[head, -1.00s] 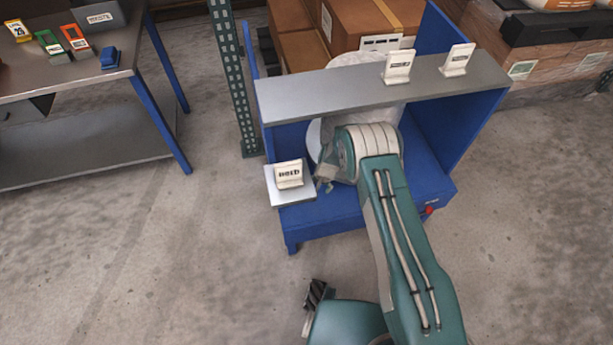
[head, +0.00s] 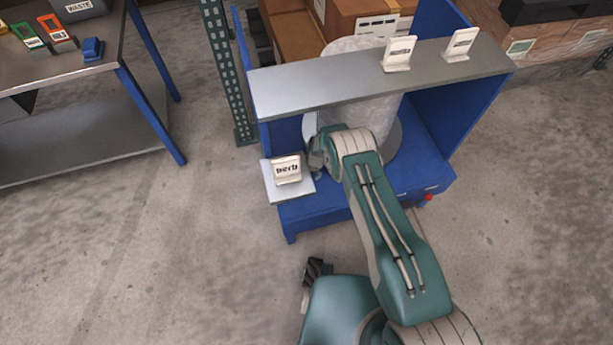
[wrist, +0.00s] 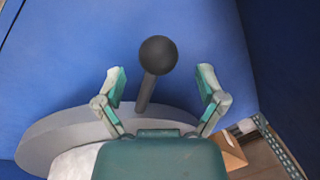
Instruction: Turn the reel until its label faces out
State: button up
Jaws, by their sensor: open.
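The reel is wrapped in white film (head: 362,102) and sits in the blue stand (head: 428,160), partly hidden by the grey top shelf and my arm. In the wrist view its grey flange (wrist: 55,138) and some white wrap (wrist: 72,163) show at lower left. A black ball knob (wrist: 158,55) on a dark stem stands up from the flange. My gripper (wrist: 162,80) is open, with one finger on each side of the stem and visible gaps to both. In the head view my gripper (head: 316,156) is at the reel's left side, partly hidden. I see no label on the reel.
The grey top shelf (head: 300,88) spans the stand above the reel and carries two white signs (head: 399,53) (head: 461,44). A small plate at front left holds another sign (head: 287,169). A green post (head: 228,80) and steel table (head: 75,130) stand left.

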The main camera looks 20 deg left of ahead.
jog(key=shift+a+f, duration=0.15)
jog(key=shift+f, duration=0.4)
jog(key=shift+a+f, duration=0.15)
jog(key=shift+f, duration=0.35)
jog(key=shift+d+f, duration=0.15)
jog(key=shift+f, duration=0.15)
grip_shut()
